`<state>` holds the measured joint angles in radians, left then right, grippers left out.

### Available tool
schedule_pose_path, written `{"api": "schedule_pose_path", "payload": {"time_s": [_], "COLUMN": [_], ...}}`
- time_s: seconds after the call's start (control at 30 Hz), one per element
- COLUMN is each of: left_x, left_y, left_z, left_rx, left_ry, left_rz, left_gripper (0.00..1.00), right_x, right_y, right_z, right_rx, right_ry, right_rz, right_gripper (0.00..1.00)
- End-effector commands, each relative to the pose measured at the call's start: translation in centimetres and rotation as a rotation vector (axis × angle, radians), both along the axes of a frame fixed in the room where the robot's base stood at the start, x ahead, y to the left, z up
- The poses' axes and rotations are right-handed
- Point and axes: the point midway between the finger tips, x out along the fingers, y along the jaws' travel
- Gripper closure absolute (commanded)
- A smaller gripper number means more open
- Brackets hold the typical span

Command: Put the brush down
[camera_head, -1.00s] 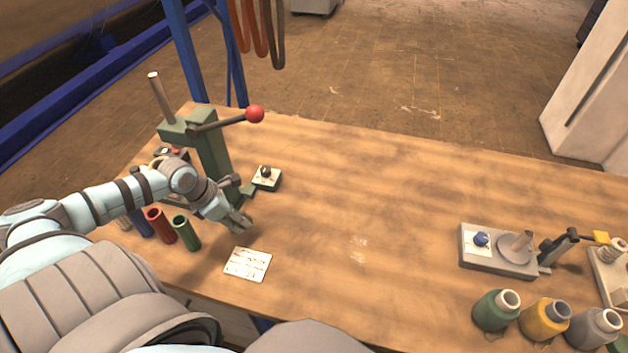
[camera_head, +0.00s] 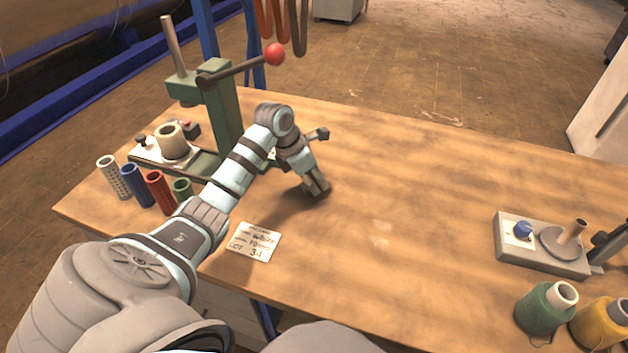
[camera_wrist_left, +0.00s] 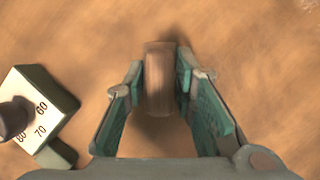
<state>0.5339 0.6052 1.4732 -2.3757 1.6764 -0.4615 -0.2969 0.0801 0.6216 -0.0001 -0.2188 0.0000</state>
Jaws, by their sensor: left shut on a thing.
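My left gripper (camera_head: 316,188) is low over the middle-left of the wooden table (camera_head: 400,210), pointing down. In the left wrist view its two fingers are closed around a brown, wooden-looking piece (camera_wrist_left: 159,80), which I take to be the brush. Its end shows between the fingertips, with a small shadow on the tabletop near it. The rest of it is hidden, and I cannot tell whether it touches the table. In the head view the brush is hard to make out at the gripper. My right gripper is not in view.
A green press (camera_head: 218,110) with a red-knobbed lever stands behind my arm. Tubes, including a blue one (camera_head: 137,185), stand left. A lettered card (camera_head: 252,242) lies in front. A winder (camera_head: 540,245) and thread cones (camera_head: 545,310) stand right. Mid-table is clear.

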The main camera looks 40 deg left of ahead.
Motion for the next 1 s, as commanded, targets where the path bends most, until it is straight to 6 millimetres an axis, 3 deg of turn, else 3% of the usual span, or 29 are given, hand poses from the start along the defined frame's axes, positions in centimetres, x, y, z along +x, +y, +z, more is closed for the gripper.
{"api": "schedule_pose_path", "payload": {"time_s": [0.27,0.3,0.4,0.77,0.87,1.0], "left_x": [0.0,0.0,0.0,0.0,-0.4,-1.5], "left_y": [0.0,0.0,0.0,0.1,0.3,1.0], "left_z": [0.0,0.0,0.1,0.5,1.6,4.8], "left_rx": [0.0,0.0,0.0,0.001,0.003,0.005], "left_ry": [-0.003,-0.002,-0.003,-0.004,-0.006,-0.007], "left_rz": [0.0,0.0,0.0,0.0,0.0,0.0], "left_gripper": [1.0,0.69,0.56,0.56,0.56,0.56], "right_x": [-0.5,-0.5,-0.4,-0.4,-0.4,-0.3], "right_y": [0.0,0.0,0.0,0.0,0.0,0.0], "right_z": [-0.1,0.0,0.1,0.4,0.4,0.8], "right_rx": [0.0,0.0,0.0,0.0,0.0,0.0], "right_ry": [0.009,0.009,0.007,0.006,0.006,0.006], "right_rz": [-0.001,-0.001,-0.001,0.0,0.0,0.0], "right_gripper": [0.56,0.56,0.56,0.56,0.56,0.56]}}
